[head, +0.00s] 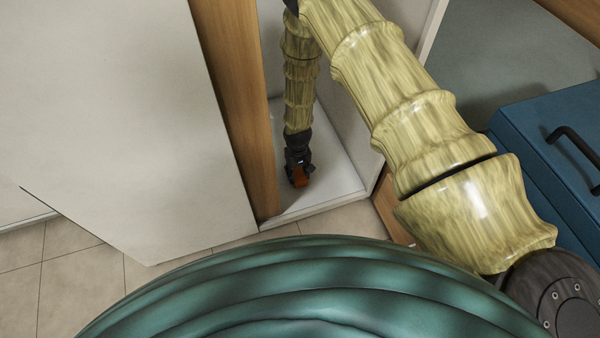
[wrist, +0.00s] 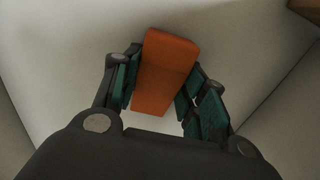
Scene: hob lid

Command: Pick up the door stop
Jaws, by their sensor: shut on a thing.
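The door stop (wrist: 166,70) is an orange block, seen in the wrist view between the two dark fingers with green pads. My gripper (wrist: 158,90) is shut on it, with a pad at each side. In the head view my gripper (head: 299,178) points down inside a white-floored cabinet, and the orange door stop (head: 299,177) shows small at its tip. I cannot tell whether the door stop touches the cabinet floor.
The white cabinet floor (head: 335,185) is bare around my gripper, with walls close by. A wooden edge (head: 240,110) and a large pale panel (head: 130,110) stand at left. A blue box (head: 550,150) with a dark handle is at right. Tiled floor (head: 85,265) lies in front.

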